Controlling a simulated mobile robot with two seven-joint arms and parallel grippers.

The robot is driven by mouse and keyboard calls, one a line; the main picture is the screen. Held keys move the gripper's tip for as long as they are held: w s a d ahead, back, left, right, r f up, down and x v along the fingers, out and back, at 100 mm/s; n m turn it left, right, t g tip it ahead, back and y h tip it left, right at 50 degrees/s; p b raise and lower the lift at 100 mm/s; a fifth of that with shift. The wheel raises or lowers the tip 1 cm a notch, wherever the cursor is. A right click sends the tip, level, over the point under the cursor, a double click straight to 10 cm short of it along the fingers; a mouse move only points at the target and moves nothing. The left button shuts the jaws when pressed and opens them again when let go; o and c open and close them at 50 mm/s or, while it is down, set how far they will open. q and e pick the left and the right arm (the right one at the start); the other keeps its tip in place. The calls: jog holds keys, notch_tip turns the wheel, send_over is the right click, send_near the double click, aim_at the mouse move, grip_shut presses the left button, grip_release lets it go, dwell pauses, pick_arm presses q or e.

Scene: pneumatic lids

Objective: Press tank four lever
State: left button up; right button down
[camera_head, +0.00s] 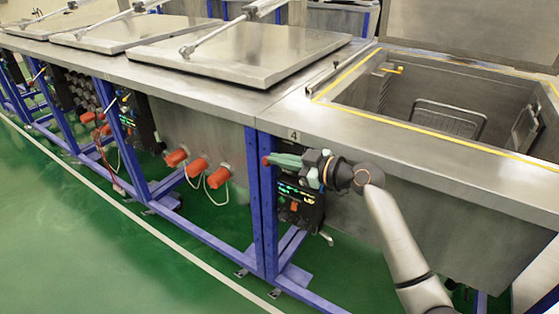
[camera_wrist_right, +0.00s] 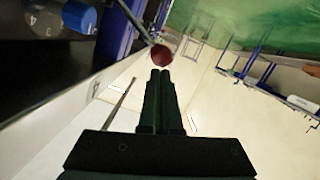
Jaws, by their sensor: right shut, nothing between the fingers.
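Tank four (camera_head: 440,185) is the steel tank at the right, with a "4" label (camera_head: 293,135) on its front left corner. Its lid (camera_head: 470,30) stands raised behind the open basin. The lever's red ball knob (camera_head: 265,160) shows just below the label, at the tip of my right gripper (camera_head: 274,160). In the right wrist view, the red knob (camera_wrist_right: 160,56) sits just beyond the tips of the closed fingers (camera_wrist_right: 160,74), with its thin rod running up to the left. I cannot tell whether the fingertips touch the knob. My left gripper is out of view.
A control panel (camera_head: 300,200) with lit displays is below my right gripper. Blue frame posts (camera_head: 264,225) stand beside it. Other tanks with closed lids (camera_head: 240,50) line up to the left. The green floor (camera_head: 120,240) in front is clear.

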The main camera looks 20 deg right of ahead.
dwell(0.4)
jog(key=shift+s+a+f+n+b, duration=0.1)
jog(key=shift+a+f+n+b, duration=0.1)
jog(key=shift+f+n+b, duration=0.3)
